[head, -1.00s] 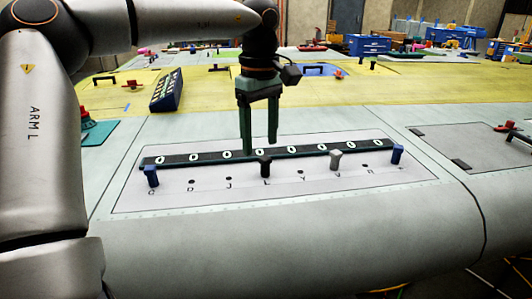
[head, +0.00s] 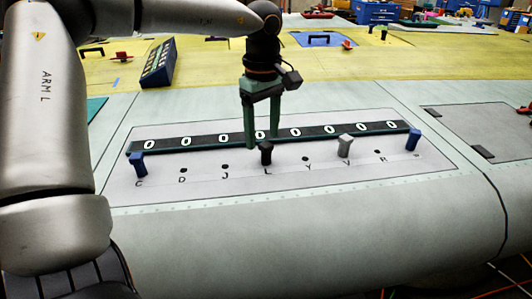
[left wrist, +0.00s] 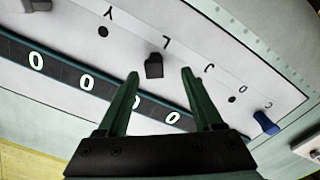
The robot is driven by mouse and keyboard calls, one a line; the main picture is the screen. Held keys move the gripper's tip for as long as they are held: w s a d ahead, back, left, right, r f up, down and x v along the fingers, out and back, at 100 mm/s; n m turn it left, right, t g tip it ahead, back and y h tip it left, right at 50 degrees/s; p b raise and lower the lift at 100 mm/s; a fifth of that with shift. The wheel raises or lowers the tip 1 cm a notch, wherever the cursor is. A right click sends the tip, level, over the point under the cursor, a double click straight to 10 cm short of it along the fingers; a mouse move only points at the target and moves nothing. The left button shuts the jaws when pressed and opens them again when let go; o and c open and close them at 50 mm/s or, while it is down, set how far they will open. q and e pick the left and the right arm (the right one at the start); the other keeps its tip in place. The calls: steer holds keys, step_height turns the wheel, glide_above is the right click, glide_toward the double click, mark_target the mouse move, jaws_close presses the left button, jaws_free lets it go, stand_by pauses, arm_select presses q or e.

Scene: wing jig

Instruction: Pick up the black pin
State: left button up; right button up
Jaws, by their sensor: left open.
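The black pin (head: 266,152) stands upright at the hole marked L on the pale panel (head: 330,185). It also shows in the left wrist view (left wrist: 154,66), ahead of the fingertips and between their lines. My left gripper (head: 262,144) points down just behind the pin, over the black strip with white rings. Its two green fingers (left wrist: 160,73) are apart with nothing between them. I cannot tell whether a finger touches the pin. My right gripper is not in view.
A blue pin (head: 137,163) stands at the left, a grey pin (head: 344,146) near V and another blue pin (head: 414,139) at the right end. The black strip (head: 200,141) runs behind them. Empty holes lie between the pins.

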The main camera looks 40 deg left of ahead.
mark_target(266, 144)
arm_select(q)
steer(key=f, duration=0.3)
steer(key=f+p, duration=0.1)
steer(key=f, duration=0.1)
steer(key=shift+w+f, duration=0.35)
steer(key=shift+w, duration=0.05)
steer(key=shift+d, duration=0.1)
steer(key=shift+c, duration=0.2)
jaws_close()
